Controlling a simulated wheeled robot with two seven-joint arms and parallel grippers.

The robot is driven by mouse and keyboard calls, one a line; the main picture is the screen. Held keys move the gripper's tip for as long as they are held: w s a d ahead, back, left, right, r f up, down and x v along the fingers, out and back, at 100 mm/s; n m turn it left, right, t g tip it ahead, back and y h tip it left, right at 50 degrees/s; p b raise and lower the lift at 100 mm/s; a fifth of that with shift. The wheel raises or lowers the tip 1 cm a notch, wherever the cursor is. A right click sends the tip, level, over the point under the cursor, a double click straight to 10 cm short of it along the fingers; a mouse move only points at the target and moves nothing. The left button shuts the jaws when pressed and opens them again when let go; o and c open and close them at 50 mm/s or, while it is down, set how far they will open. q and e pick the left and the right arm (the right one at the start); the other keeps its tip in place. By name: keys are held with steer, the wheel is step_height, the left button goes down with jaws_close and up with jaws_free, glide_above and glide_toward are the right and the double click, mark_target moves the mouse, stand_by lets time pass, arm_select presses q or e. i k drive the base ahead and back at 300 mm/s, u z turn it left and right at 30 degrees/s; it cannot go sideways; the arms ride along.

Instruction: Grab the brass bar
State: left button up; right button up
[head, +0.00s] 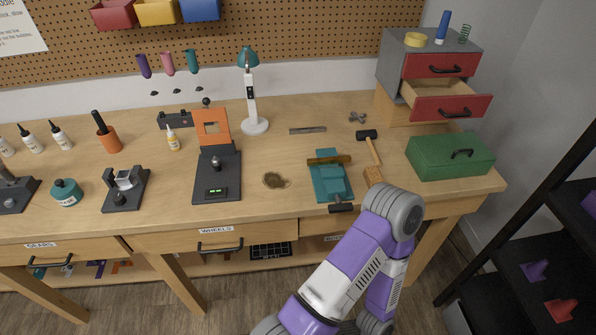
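A brass-coloured bar (342,159) lies crosswise over the upper part of a teal vise (333,188) on the workbench, right of centre. From here I cannot tell whether the vise jaws clamp it or it only rests there. The vise has a dark handle at its front, near the bench edge. My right arm rises from the bottom and bends just in front of the bench, right of the vise. Its forearm runs back down and its gripper is not visible. My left gripper is not in view.
A green toolbox (450,157) stands further right, below a drawer cabinet (392,66) with an open drawer. A grey strip (308,130) lies behind.

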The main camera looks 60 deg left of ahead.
mark_target(344, 159)
steer(key=k, duration=0.95)
steer(key=u, duration=2.3)
steer(key=i, duration=0.5)
steer(key=z, duration=0.05)
